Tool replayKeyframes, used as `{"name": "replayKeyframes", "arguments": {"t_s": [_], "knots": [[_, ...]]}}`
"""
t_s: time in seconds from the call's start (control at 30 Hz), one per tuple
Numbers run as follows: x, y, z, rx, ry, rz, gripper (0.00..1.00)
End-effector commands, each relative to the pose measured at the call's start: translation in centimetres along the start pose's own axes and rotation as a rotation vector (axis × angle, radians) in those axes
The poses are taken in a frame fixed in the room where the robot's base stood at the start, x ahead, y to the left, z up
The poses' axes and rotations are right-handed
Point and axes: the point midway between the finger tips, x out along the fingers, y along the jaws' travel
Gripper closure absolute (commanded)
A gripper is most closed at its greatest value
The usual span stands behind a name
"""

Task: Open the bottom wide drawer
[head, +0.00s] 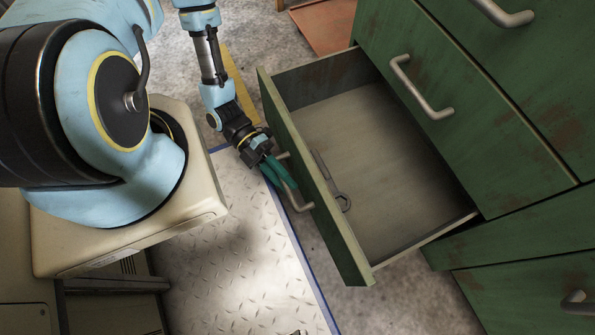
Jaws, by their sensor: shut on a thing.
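The bottom wide drawer (355,254) of the green cabinet is pulled well out, and its pale inner floor shows. My gripper (284,181) is at the front of this drawer, with its green fingers shut on the drawer's bar handle (301,206). The fingers hide part of the handle. A grey wrench (331,182) lies inside the drawer, close to its front panel.
Above the open drawer are shut green drawers with bar handles (420,90). More shut drawers (540,285) are at the lower right. A reddish-brown panel (325,23) lies at the top. The tread-plate floor (235,250) left of the drawer looks clear.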

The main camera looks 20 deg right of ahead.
Motion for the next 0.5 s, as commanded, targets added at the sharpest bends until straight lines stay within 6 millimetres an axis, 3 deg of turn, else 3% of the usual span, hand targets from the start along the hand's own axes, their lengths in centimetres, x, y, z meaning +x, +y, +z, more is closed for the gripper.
{"name": "replayKeyframes", "arguments": {"t_s": [0.43, 0.47, 0.5], "knots": [[-0.22, 0.27, -0.28, 0.001, -0.002, 0.000, 1.00], [-0.22, 0.27, -0.27, 0.001, -0.002, 0.000, 0.79], [-0.22, 0.27, -0.27, 0.001, -0.002, 0.001, 0.74]]}}
